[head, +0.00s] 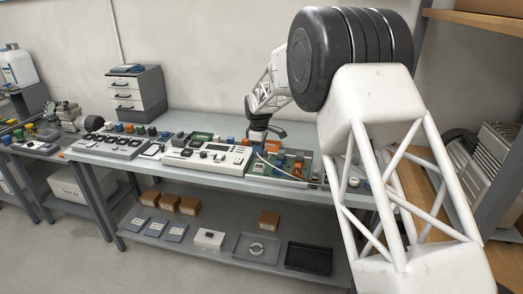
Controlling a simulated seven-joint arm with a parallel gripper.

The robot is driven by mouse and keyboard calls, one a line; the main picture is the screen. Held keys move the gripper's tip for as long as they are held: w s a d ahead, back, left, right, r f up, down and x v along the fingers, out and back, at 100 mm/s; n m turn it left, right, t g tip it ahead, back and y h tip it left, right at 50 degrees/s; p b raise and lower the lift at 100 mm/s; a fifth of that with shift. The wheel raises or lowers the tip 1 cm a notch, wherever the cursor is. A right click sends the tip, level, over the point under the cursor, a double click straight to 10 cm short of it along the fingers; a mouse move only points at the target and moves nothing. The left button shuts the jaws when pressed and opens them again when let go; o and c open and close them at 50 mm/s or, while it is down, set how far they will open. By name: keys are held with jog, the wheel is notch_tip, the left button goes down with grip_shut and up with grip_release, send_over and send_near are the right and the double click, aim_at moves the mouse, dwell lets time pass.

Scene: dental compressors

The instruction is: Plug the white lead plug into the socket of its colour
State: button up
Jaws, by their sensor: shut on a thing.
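My gripper (259,139) is small and far off in the head view, pointing down over the back right part of the bench, just above the panels. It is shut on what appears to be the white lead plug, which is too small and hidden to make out. A thin white lead (273,165) runs from below the gripper across a green board (291,168) to the right. I cannot tell the plug's tilt or whether it touches anything. The white socket cannot be picked out among the small coloured parts.
A white control panel (207,160) and a grey panel (108,146) fill the middle and left of the bench (172,171). A drawer unit (137,92) stands behind at left. Small coloured blocks crowd the back. Trays and boxes (189,206) lie on the lower shelf.

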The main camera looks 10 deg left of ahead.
aim_at(259, 167)
jog(key=shift+f, duration=0.1)
dwell(0.3)
jog(key=shift+f, duration=1.7)
jog(key=shift+f, duration=1.1)
dwell(1.5)
jog(key=o, duration=1.3)
jog(key=shift+r, duration=0.1)
jog(key=shift+r, duration=3.45)
